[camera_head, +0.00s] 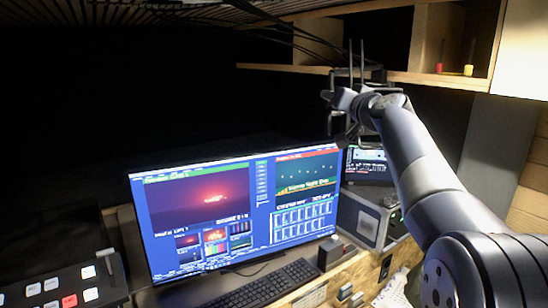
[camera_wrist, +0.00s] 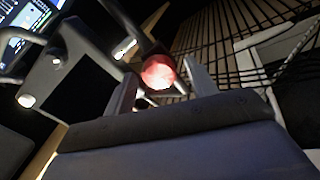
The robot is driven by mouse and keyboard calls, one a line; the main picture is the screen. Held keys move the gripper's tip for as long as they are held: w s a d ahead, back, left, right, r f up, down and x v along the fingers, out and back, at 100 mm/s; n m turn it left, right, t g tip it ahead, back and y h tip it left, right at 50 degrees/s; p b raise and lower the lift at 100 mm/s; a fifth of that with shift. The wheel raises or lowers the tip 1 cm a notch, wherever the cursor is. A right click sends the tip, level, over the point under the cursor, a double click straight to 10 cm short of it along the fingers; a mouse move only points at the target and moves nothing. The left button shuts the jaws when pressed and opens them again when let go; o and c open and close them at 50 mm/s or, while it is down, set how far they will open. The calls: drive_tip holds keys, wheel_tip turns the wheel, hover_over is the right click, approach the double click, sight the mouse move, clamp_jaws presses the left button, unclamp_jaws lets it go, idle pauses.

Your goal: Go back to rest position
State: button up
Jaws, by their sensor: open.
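My arm reaches up from the lower right in the head view. My gripper (camera_head: 356,52) is raised in front of the wooden shelf, its two thin fingers pointing up and apart. In the wrist view my gripper (camera_wrist: 160,88) shows two grey fingers with a gap between them. A glowing reddish round thing (camera_wrist: 158,70) shows in line with that gap. I cannot tell how far off it is or whether anything touches it. I see nothing held in the head view.
A wooden shelf (camera_head: 305,70) with a red and a yellow item runs behind my gripper. Below are a large lit monitor (camera_head: 235,210), a keyboard (camera_head: 265,285), a grey case (camera_head: 362,220) and a button panel (camera_head: 65,290). Cables (camera_head: 290,30) hang above. A wire grid (camera_wrist: 235,50) shows in the wrist view.

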drive_tip(key=n, duration=0.2)
drive_tip(key=s+n, duration=0.1)
drive_tip(key=n, duration=0.1)
idle(0.5)
